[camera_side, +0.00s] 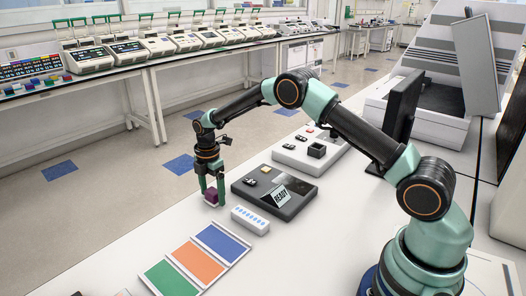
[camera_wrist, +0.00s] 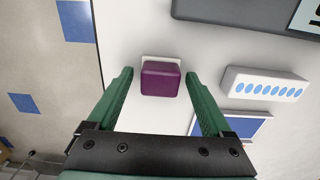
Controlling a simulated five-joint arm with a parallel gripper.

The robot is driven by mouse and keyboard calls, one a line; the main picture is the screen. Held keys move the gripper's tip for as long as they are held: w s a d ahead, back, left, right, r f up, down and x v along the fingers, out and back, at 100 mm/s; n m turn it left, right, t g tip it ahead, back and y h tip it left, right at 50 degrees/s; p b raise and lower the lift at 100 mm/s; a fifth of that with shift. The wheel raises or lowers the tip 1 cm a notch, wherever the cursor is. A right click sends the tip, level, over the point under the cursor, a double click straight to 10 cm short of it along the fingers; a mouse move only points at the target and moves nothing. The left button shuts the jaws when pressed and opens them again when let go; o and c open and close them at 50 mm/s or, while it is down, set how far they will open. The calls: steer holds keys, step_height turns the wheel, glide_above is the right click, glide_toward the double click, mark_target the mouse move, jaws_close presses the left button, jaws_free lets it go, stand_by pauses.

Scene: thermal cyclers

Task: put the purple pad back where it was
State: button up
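The purple pad (camera_wrist: 161,80) is a small block with rounded edges, in the middle of the wrist view. A thin white edge (camera_wrist: 161,58) shows behind it, and what that belongs to is partly hidden. In the side view the purple pad (camera_side: 211,196) is low at the table's left edge, between my fingers. My gripper (camera_wrist: 158,75) has its two green fingers apart, one on each side of the pad, with a gap on both sides. In the side view my gripper (camera_side: 211,194) points straight down over the pad.
A white strip with blue dots (camera_side: 250,220) lies right of my gripper. Blue (camera_side: 221,242), orange (camera_side: 197,262) and green (camera_side: 169,280) squares lie nearer the camera. A dark device with a READY sign (camera_side: 281,197) stands to the right. The table's left edge is close to the pad.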

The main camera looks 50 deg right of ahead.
step_height(320, 180, up, 12)
step_height(320, 180, up, 7)
steer(key=m+t, duration=0.1)
steer(key=m, duration=0.2)
glide_above(212, 191)
steer(key=s, duration=0.3)
steer(key=s+r+m+t, duration=0.2)
steer(key=s+r+m, duration=0.45)
steer(key=s, duration=0.25)
steer(key=s+f+m+t, duration=0.1)
steer(key=s+m+t, duration=0.1)
steer(key=s+m, duration=0.6)
steer(key=s, duration=0.6)
steer(key=shift+f+t, duration=0.2)
steer(key=shift+t, duration=0.1)
steer(key=shift+o, duration=0.3)
steer(key=shift+d+m, duration=0.1)
steer(key=shift+m, duration=0.15)
